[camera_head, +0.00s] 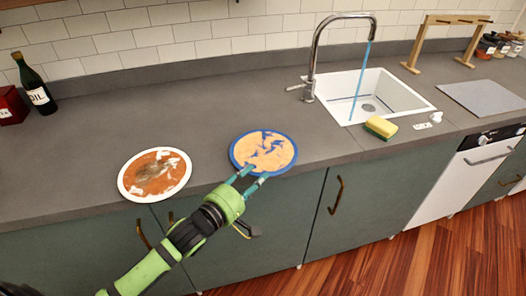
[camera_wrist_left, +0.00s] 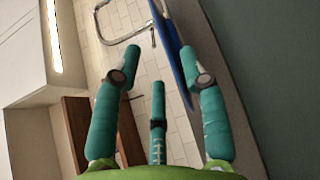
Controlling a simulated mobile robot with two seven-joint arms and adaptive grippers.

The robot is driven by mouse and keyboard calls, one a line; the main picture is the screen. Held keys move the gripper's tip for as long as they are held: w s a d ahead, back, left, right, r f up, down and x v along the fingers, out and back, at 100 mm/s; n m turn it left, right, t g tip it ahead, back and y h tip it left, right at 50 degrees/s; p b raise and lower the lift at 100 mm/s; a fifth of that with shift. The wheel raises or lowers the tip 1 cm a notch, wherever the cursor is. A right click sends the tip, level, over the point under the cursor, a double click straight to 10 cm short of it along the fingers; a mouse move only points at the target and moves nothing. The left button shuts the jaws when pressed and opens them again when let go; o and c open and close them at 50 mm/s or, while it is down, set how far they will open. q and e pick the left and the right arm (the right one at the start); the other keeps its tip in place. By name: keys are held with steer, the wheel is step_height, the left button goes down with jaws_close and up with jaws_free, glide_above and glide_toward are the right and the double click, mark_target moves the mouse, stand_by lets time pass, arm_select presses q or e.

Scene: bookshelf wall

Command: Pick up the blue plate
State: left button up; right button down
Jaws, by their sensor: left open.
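The blue plate (camera_head: 263,152) has a blue rim and orange-brown smears, and lies at the front edge of the counter. It shows nearly edge-on in the left wrist view (camera_wrist_left: 172,45), close to the right-hand fingertip. My left gripper (camera_head: 254,174) is open at the plate's near rim, its fingertips overlapping the rim in the head view. In the left wrist view the gripper (camera_wrist_left: 161,60) has its fingers spread with nothing held. I cannot tell whether a finger touches the plate. My right gripper is not in view.
A white plate (camera_head: 155,174) with brown smears lies to the left on the counter (camera_head: 215,105). A dark bottle (camera_head: 36,88) and red box (camera_head: 11,106) stand at far left. The sink (camera_head: 395,92) with running water, and a sponge (camera_head: 380,127), are to the right.

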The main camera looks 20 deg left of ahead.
mark_target(272, 168)
arm_select(q)
steer(key=x, duration=0.4)
steer(key=shift+s+d+f+p, duration=0.15)
steer(key=shift+d+p, duration=0.2)
steer(key=shift+d, duration=0.05)
steer(key=shift+w+d+f, duration=0.1)
steer(key=shift+w+f, duration=0.05)
steer(key=shift+w, duration=0.3)
jaws_close()
step_height(272, 168, up, 5)
steer(key=shift+d+f, duration=0.15)
steer(key=w+d+r+b, duration=0.2)
steer(key=w+d+r, duration=0.2)
steer(key=d, duration=0.6)
step_height(272, 168, up, 2)
steer(key=shift+w+d+r, duration=0.15)
steer(key=shift+d+r, duration=0.1)
steer(key=shift+d, duration=0.05)
